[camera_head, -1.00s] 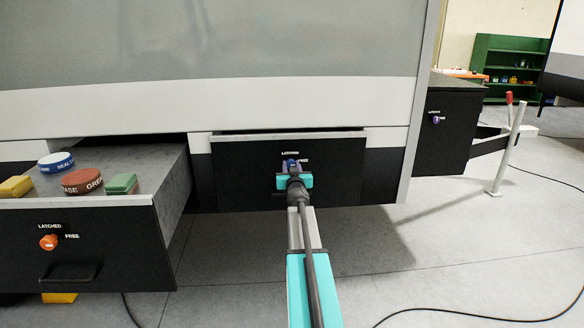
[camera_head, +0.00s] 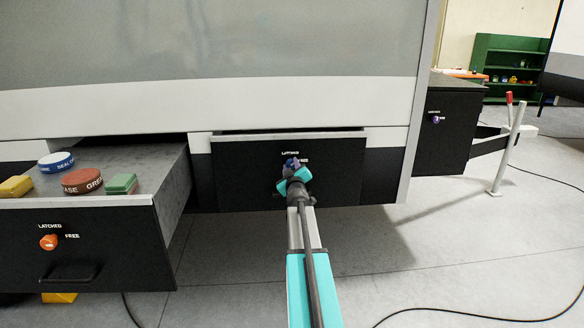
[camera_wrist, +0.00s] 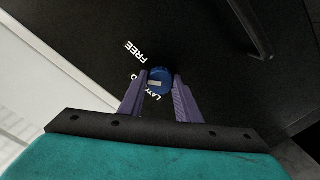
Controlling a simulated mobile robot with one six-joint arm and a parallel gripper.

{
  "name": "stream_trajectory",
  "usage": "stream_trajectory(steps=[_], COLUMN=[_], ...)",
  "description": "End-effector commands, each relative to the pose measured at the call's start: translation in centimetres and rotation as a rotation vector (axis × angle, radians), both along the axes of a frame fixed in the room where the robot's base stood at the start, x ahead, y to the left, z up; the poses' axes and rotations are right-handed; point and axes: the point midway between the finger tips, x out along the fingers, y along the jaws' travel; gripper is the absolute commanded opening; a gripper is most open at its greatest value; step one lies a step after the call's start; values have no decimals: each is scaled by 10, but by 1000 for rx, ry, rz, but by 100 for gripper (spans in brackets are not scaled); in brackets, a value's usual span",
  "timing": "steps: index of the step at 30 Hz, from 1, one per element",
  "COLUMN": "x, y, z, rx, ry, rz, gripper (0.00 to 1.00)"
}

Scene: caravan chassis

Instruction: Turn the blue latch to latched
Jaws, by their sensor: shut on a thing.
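The blue latch (camera_wrist: 159,80) is a round knob on the black front of the middle drawer, with a pale bar mark on its face. The words "LATCHED" and "FREE" are printed beside it. In the head view the blue latch (camera_head: 291,162) shows just above my gripper (camera_head: 293,170), which partly covers it. In the wrist view my gripper (camera_wrist: 159,86) has its two purple fingers on either side of the knob, shut on it. The teal gripper body is tilted in the head view.
An open drawer (camera_head: 85,245) at the left, with an orange latch (camera_head: 48,242), carries tins and blocks on top. A purple latch (camera_head: 436,119) is on a black box at the right. A drawer handle (camera_wrist: 250,28) is near the knob. The floor at right is mostly clear.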

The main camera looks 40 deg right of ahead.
Motion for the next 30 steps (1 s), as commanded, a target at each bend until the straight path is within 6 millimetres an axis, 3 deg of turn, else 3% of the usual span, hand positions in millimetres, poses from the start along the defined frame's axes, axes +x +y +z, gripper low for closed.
stream_trajectory(steps=[30], x=[-1], y=[-1], z=[-2], rx=[-668], ry=[567], rz=[-3], gripper=[8])
